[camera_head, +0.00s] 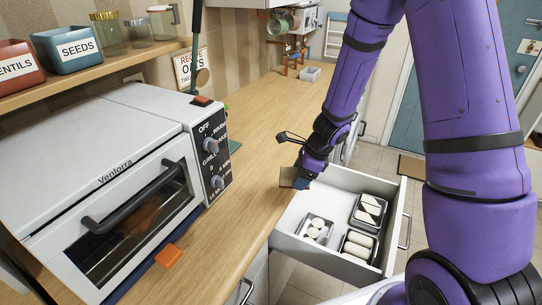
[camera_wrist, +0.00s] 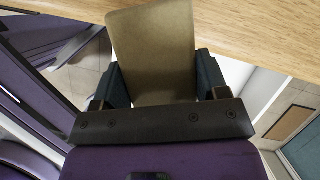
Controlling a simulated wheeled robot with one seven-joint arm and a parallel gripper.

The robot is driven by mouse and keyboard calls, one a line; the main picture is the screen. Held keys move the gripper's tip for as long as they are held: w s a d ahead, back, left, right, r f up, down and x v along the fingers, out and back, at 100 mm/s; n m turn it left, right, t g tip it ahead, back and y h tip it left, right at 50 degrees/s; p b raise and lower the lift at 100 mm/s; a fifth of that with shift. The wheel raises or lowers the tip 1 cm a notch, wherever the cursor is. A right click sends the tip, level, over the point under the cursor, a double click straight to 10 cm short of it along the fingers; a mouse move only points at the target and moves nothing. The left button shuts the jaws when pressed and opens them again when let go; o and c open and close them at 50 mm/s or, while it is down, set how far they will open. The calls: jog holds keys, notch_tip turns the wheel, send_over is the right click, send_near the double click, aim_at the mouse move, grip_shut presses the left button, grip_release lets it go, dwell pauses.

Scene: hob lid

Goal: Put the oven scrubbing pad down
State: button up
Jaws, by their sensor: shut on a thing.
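A flat tan pad (camera_wrist: 152,50), which I take to be the oven scrubbing pad, is held between the two dark fingers of my gripper (camera_wrist: 153,82). In the head view the pad (camera_head: 288,177) shows as a small tan piece at the tip of my gripper (camera_head: 299,180). It is at the counter's front edge, by the back left corner of the open drawer. In the wrist view its far end overlaps the wooden counter (camera_wrist: 250,35). I cannot tell whether it touches the counter.
The open white drawer (camera_head: 286,243) holds several small trays of pale items. A white oven (camera_head: 110,165) stands on the counter (camera_head: 245,130) at left, with an orange block (camera_head: 168,256) in front. The counter between oven and gripper is clear.

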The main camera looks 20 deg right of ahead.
send_over(275, 164)
jog(key=d, duration=0.1)
jog(key=shift+s+f, duration=0.3)
jog(key=shift+f, duration=2.2)
jog(key=shift+f, duration=0.1)
jog(key=o, duration=0.9)
